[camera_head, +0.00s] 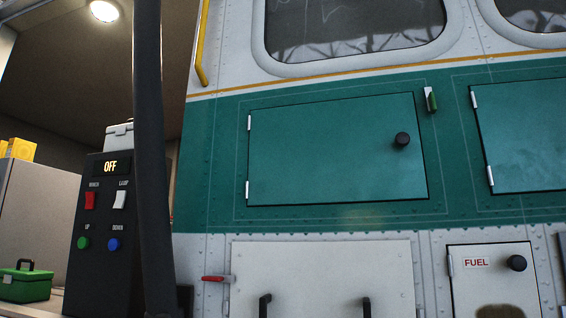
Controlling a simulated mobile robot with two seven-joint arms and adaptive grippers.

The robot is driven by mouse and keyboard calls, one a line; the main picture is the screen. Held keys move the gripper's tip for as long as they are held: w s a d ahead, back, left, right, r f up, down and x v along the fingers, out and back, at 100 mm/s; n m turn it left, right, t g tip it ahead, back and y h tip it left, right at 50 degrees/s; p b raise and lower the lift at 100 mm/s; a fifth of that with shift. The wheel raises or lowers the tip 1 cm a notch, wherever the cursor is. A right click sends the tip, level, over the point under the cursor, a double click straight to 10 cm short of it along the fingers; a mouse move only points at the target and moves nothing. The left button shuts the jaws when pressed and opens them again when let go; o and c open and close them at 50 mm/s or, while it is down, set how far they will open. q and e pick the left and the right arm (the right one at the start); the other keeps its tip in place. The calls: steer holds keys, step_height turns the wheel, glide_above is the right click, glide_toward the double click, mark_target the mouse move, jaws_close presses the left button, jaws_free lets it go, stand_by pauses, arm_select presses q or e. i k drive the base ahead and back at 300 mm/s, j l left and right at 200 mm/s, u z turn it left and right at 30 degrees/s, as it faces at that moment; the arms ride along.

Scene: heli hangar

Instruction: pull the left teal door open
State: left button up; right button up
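The left teal door (320,150) is a wide panel in the teal band of the helicopter's side, near the middle of the head view. It looks shut, lying flush in its frame. Two small white hinges show on its left edge. A round black knob (402,139) sits near its right edge. A small green and white latch-like piece (431,99) is on the body just right of the door's top right corner. Neither of my grippers shows in this view, and nothing touches the door or knob.
A second teal door (525,135) is at the right, cut by the frame. Below are a white panel (320,270) with a red lever (215,279) and a white FUEL door (490,285). A dark upright tube (150,150) stands before a black control box (95,255) reading OFF.

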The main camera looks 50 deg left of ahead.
mark_target(364, 150)
steer(key=k+u, duration=0.1)
steer(key=u, duration=0.65)
steer(key=k+u, duration=0.15)
steer(key=u, duration=0.25)
steer(key=i+l+z, duration=0.1)
steer(key=z, duration=0.2)
steer(key=i+z, duration=0.1)
steer(key=z, duration=0.25)
steer(key=i+l+u, duration=0.25)
steer(key=l+u, duration=0.2)
steer(key=u, duration=0.25)
steer(key=i, duration=0.15)
steer(key=l+z, duration=0.05)
